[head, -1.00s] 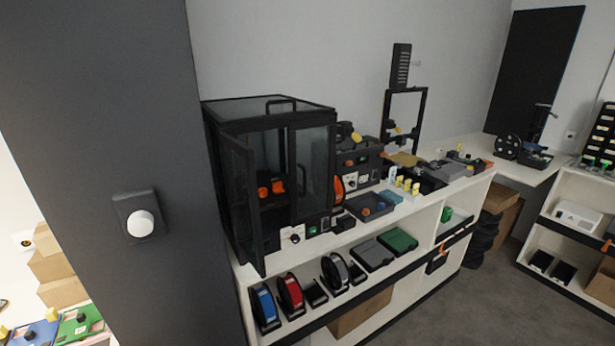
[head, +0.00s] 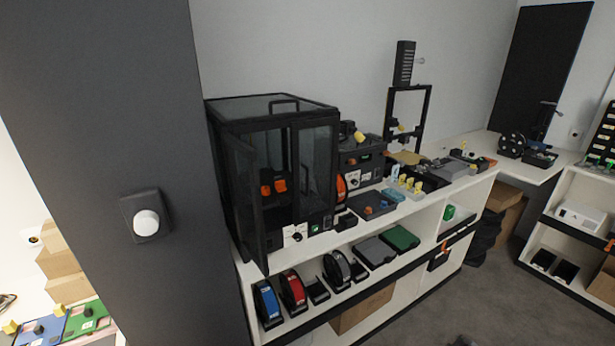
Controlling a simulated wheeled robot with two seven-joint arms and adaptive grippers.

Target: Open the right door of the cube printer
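The cube printer (head: 272,108) is a black-framed box with clear panels, standing on the white shelf unit at the left of the bench. Its left door (head: 243,200) stands swung open towards me. Its right door (head: 315,178) looks closed, flush with the front frame. Orange parts show inside through the open left side. A dark handle sits on its top. Neither of my grippers shows clearly in the head view.
A grey pillar (head: 120,120) with a white knob (head: 146,223) stands close on the left. The white shelf (head: 345,262) below the printer holds spools and trays. More devices crowd the bench to the right. Grey floor (head: 470,290) is clear at the lower right.

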